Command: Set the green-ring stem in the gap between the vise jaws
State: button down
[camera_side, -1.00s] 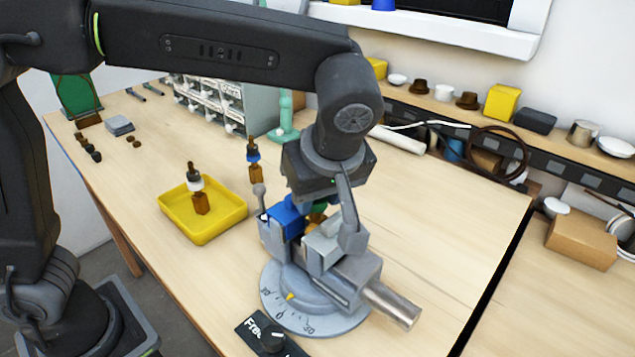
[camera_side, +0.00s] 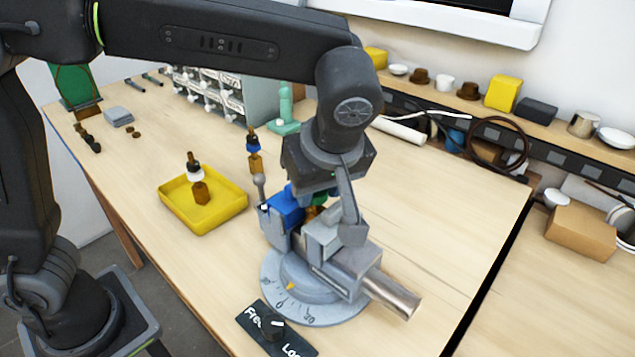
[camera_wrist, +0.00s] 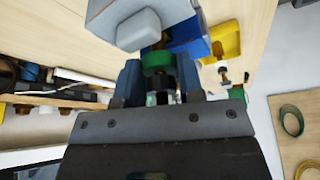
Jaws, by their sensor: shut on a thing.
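The green-ring stem shows its green ring (camera_side: 319,199) between the blue vise jaw (camera_side: 284,208) and the grey vise jaw (camera_side: 324,238) in the side view. My gripper (camera_side: 325,205) points down over the vise and is shut on the stem. In the wrist view my gripper (camera_wrist: 160,88) has a finger on each side of the stem's dark top, with the green ring (camera_wrist: 157,60) beyond it. The brown lower part lies between the grey jaw (camera_wrist: 125,25) and the blue jaw (camera_wrist: 190,38). Its seating depth and jaw contact are hidden.
A yellow tray (camera_side: 228,211) left of the vise holds a white-ring stem (camera_side: 197,181). A blue-ring stem (camera_side: 254,150) stands behind the vise's left side. A knob plate (camera_side: 254,325) lies in front. The bench right of the vise is clear.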

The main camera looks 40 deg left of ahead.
jog(key=shift+f, duration=0.15)
jog(key=c, duration=0.7)
grip_release()
jog(key=shift+o, duration=0.2)
jog(key=shift+f, duration=0.1)
jog(key=v, duration=1.4)
jog(key=shift+a, duration=0.15)
